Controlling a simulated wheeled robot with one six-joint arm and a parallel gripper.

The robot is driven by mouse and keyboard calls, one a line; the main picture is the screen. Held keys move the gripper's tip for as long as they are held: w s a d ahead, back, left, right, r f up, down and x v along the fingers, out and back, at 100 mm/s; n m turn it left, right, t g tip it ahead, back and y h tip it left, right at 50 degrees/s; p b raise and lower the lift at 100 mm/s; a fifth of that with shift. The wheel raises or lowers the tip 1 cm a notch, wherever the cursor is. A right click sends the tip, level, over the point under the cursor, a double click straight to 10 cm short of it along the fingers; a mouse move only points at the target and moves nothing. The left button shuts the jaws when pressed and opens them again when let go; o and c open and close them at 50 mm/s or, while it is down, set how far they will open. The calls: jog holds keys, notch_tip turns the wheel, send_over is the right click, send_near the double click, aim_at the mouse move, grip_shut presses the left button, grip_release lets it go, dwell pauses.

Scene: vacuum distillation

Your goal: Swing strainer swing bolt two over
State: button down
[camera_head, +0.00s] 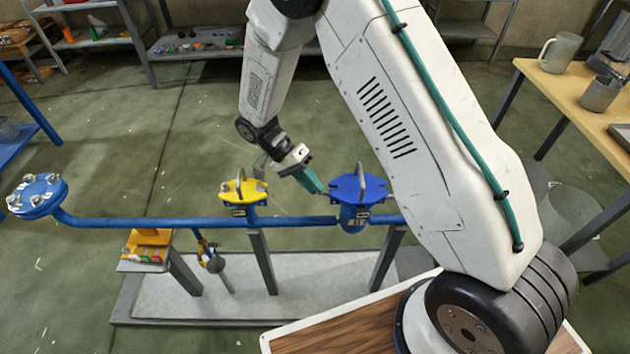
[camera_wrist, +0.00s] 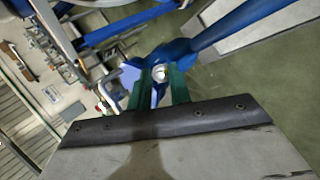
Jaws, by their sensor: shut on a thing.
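The strainer with a blue lid (camera_head: 349,188) stands upright on the blue pipe, with a grey handle (camera_head: 361,181) on its lid. My gripper (camera_head: 320,190) reaches down to its left edge, its green fingers pointing down and right. In the wrist view, my gripper (camera_wrist: 160,82) has its two fingers on either side of a small bright metal round end, the swing bolt (camera_wrist: 159,72), and is shut on it. Blue strainer body shows just beyond the fingers. The bolt's lower part is hidden, and I cannot tell its tilt.
A yellow-lidded fitting (camera_head: 238,188) stands to the left on the same blue pipe (camera_head: 150,222). A bolted blue flange (camera_head: 38,195) ends the pipe at far left. A small tray (camera_head: 145,262) holds coloured parts. A wooden table (camera_head: 560,90) stands at right.

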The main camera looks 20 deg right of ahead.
jog(key=shift+a+f+h, duration=0.15)
jog(key=shift+f+h, duration=0.05)
jog(key=shift+h, duration=0.1)
jog(key=c, duration=1.5)
grip_release()
jog(key=shift+c, duration=0.2)
jog(key=shift+w+r, duration=0.1)
jog(key=v, duration=0.7)
jog(key=shift+w+a+r, duration=0.15)
jog(key=shift+w+a, duration=0.05)
